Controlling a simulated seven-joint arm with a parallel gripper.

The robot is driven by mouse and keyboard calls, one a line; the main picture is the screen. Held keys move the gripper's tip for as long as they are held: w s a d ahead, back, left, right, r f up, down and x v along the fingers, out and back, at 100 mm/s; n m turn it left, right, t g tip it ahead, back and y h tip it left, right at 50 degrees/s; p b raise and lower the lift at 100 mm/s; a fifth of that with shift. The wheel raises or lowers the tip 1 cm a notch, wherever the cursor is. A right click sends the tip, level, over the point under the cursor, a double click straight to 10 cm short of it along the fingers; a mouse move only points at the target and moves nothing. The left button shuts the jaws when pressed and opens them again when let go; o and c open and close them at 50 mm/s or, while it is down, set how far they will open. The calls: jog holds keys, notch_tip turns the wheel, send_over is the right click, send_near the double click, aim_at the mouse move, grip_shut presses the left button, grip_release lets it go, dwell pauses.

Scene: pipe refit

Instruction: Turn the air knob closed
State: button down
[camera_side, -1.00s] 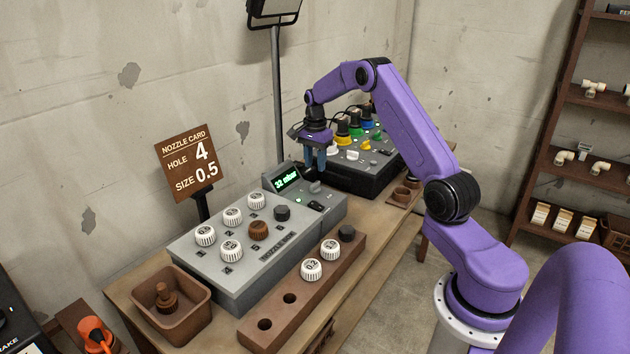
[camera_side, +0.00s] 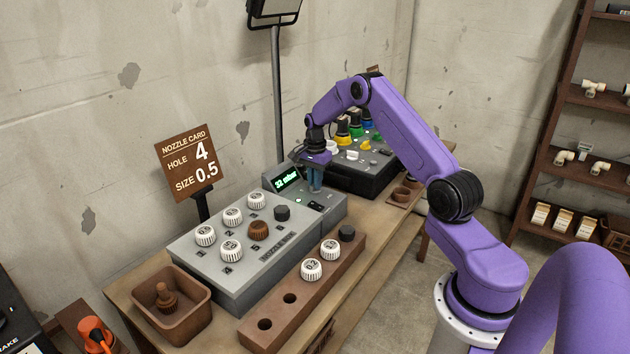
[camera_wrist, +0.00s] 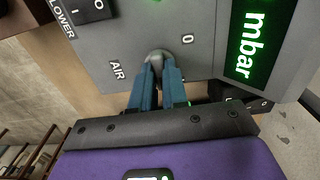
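The air knob (camera_wrist: 158,56) is a small grey knob on the grey panel in the wrist view, between the AIR label (camera_wrist: 117,70) and a 0 mark (camera_wrist: 187,40). My gripper (camera_wrist: 160,70) has its two blue fingers on either side of the knob, with only a narrow gap between them, and looks shut on it. The fingertips hide part of the knob, so its pointing direction is unclear. In the side view my gripper (camera_side: 315,186) is down at the control panel, hiding the knob, beside the green mbar display (camera_side: 287,180).
The blower switch (camera_wrist: 92,8) is near the knob. The nozzle box (camera_side: 215,262) carries several white knobs and a brown one. A wooden rack (camera_side: 290,318) stands in front, a brown bin (camera_side: 205,318) at left, and a dark panel with coloured knobs (camera_side: 375,182) behind.

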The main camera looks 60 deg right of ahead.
jog(key=shift+n, duration=0.4)
jog(key=n, duration=0.3)
jog(key=shift+n, duration=0.3)
jog(key=n, duration=0.4)
jog(key=shift+n, duration=0.3)
jog(key=n, duration=0.8)
jog(key=shift+r+n, duration=0.1)
jog(key=shift+n, duration=0.3)
jog(key=c, duration=1.1)
grip_release()
jog(key=shift+c, duration=0.2)
